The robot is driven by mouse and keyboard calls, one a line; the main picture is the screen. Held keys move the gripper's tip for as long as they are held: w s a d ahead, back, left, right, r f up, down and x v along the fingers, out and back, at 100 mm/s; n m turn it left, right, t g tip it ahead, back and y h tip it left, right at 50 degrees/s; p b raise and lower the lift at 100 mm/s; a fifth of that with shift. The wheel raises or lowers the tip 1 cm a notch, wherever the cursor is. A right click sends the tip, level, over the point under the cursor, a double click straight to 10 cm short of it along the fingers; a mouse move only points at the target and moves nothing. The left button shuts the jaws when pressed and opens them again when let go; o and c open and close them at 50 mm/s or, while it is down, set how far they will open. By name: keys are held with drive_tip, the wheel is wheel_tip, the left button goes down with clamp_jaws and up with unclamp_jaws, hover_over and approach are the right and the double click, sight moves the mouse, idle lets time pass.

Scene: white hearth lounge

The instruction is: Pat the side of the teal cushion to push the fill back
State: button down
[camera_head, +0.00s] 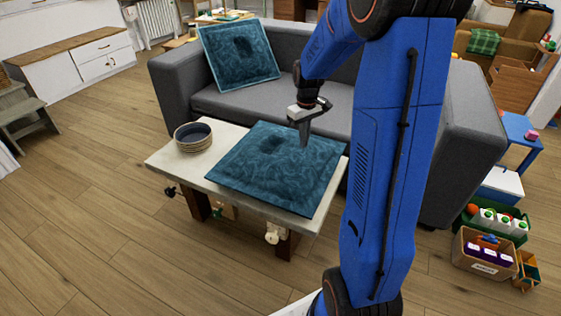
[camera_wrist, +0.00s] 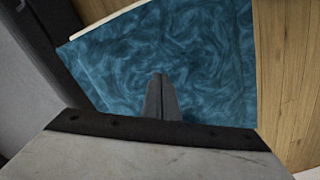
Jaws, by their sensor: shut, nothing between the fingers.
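A teal cushion (camera_head: 270,171) lies flat on the low white table (camera_head: 170,158) in the head view, with a dark dent in its upper middle. My gripper (camera_head: 304,142) is shut and empty, pointing down over the cushion's right part. In the wrist view the closed fingers (camera_wrist: 161,82) show in front of the swirled teal cushion (camera_wrist: 205,60). I cannot tell whether the fingertips touch the cushion. A second teal cushion (camera_head: 262,62), also with a dark dent, leans against the back of the grey sofa (camera_head: 212,104).
The sofa stands close behind the table. Toy crates (camera_head: 485,252) and a blue side table (camera_head: 521,131) are at the right. The wooden floor (camera_head: 90,220) at the left is clear.

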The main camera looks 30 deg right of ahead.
drive_tip(key=shift+r, duration=2.35)
drive_tip(key=s+a+r+t, duration=0.1)
drive_tip(key=s+a+r, duration=0.25)
drive_tip(key=s, duration=0.35)
drive_tip(key=s+a+r+m+t, duration=0.1)
drive_tip(key=s+a+r, duration=0.2)
drive_tip(key=s+a, duration=0.3)
drive_tip(key=s+a+r+t, duration=0.1)
drive_tip(key=s+a+r, duration=0.3)
drive_tip(key=s, duration=0.4)
drive_tip(key=s+a+f+t, duration=0.1)
drive_tip(key=s+a, duration=0.1)
drive_tip(key=s, duration=0.7)
drive_tip(key=shift+s+a+f+m+t, duration=0.15)
drive_tip(key=shift+f+m+t, duration=0.15)
drive_tip(key=shift+t, duration=0.1)
